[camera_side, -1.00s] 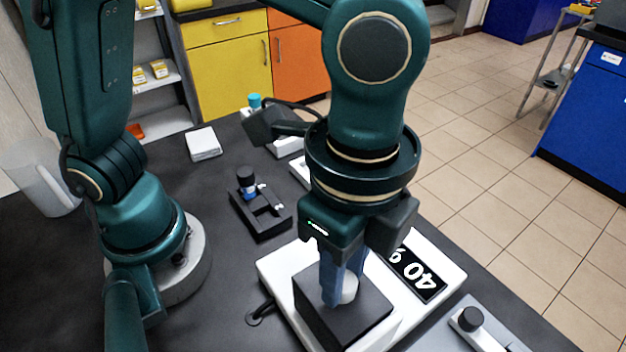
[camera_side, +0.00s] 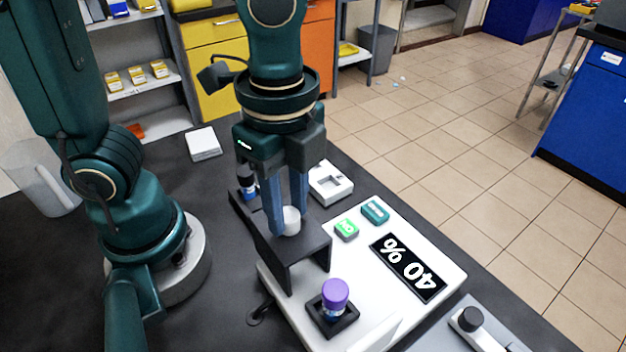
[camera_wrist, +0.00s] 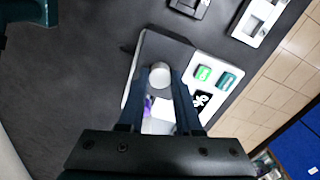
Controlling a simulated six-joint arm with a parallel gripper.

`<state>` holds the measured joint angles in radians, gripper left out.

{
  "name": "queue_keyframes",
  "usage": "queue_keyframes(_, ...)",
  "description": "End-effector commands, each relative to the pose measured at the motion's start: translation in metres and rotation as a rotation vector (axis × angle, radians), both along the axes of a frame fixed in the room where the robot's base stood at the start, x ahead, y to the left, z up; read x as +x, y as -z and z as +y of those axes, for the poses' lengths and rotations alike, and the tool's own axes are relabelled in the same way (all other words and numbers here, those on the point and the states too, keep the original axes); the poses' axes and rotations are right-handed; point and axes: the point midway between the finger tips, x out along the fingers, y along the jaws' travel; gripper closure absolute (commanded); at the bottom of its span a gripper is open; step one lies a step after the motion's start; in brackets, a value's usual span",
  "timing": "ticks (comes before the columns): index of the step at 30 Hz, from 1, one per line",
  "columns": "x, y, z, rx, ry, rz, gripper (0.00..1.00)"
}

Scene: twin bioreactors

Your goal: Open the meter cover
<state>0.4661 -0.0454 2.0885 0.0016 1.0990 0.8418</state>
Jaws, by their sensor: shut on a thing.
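The meter cover (camera_side: 312,247) is a black open-bottomed box with a white knob (camera_side: 291,220) on top. My gripper (camera_side: 290,217) is shut on the knob, one finger on each side. The cover is off the vial seat and appears held up over the far left part of the white meter (camera_side: 283,308). The wrist view shows the cover (camera_wrist: 165,45) and knob (camera_wrist: 160,75) between the fingers. A purple-capped vial (camera_side: 335,294) stands uncovered in a black square holder on the meter. The meter's display (camera_side: 408,268) reads 40 %.
A green button (camera_side: 346,230) and a teal button (camera_side: 375,212) sit on the meter. A dark holder with a black-capped vial (camera_side: 246,182) is behind the cover, partly hidden. A white frame (camera_side: 330,183) lies behind the meter. A grey device (camera_side: 470,319) is at right front.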

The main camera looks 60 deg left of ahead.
Motion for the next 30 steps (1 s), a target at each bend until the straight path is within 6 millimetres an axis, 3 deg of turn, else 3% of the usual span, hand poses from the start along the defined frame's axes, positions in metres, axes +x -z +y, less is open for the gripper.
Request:
queue_keyframes(5, 0.002, -0.002, -0.002, -0.008, -0.001, -0.007, 1.00)
queue_keyframes(6, 0.002, -0.002, -0.002, -0.008, -0.001, -0.007, 0.55)
queue_keyframes(8, 0.001, -0.002, -0.002, -0.007, -0.001, -0.007, 0.36)
queue_keyframes(19, 0.001, -0.004, -0.001, -0.003, 0.000, -0.003, 0.36)
queue_keyframes(30, 0.001, -0.045, -0.002, -0.006, 0.000, -0.006, 0.36)
